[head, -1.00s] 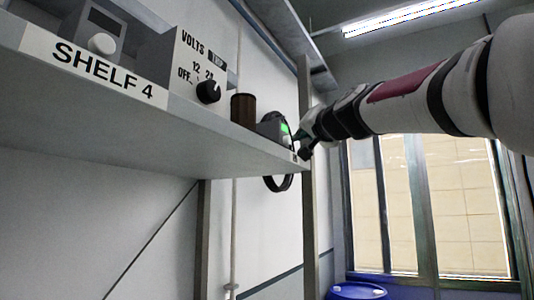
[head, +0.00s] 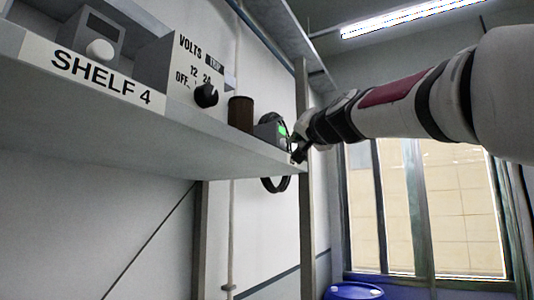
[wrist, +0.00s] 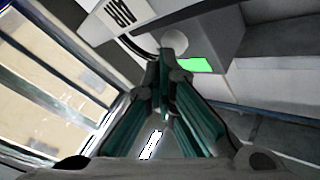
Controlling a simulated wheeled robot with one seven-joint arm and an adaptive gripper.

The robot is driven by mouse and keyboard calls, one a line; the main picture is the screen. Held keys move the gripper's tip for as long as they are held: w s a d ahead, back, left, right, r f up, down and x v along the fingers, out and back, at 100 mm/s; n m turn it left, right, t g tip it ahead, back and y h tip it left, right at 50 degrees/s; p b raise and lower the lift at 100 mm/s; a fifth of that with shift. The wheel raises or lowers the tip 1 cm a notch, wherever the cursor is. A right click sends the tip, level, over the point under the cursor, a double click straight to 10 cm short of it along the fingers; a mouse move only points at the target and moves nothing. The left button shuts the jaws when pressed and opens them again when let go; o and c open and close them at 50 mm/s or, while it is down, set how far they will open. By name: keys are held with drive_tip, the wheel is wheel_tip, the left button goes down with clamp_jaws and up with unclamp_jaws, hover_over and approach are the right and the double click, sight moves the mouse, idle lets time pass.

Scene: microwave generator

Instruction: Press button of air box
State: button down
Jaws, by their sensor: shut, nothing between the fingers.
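The air box appears to be the small grey box (head: 267,131) with a lit green panel at the far end of the shelf. In the wrist view its green panel (wrist: 194,65) lies just right of my fingertips. A pale round button (wrist: 168,38) shows behind the tips, partly hidden by them. My gripper (head: 297,153) is shut and empty in front of the box. In the wrist view its teal fingers (wrist: 168,58) meet close to the box face. I cannot tell whether the tips touch the button.
The grey shelf (head: 205,128) carries a brown cylinder (head: 240,113), a volts box (head: 188,72) with a black knob, and a box with a white knob (head: 100,49). A black ring-shaped cable (head: 276,184) hangs below the shelf end. A blue drum (head: 355,291) stands by the window.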

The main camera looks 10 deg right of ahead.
drive_tip(key=shift+w+a, duration=0.15)
drive_tip(key=shift+a, duration=0.05)
drive_tip(key=shift+d, duration=0.1)
idle(0.4)
drive_tip(key=shift+s+d+b, duration=0.5)
drive_tip(key=shift+d+b, duration=0.2)
drive_tip(key=s+d+b, duration=0.3)
drive_tip(key=d+b, duration=0.1)
drive_tip(key=d, duration=0.1)
drive_tip(key=shift+s, duration=0.35)
drive_tip(key=shift+a, duration=0.1)
idle(0.4)
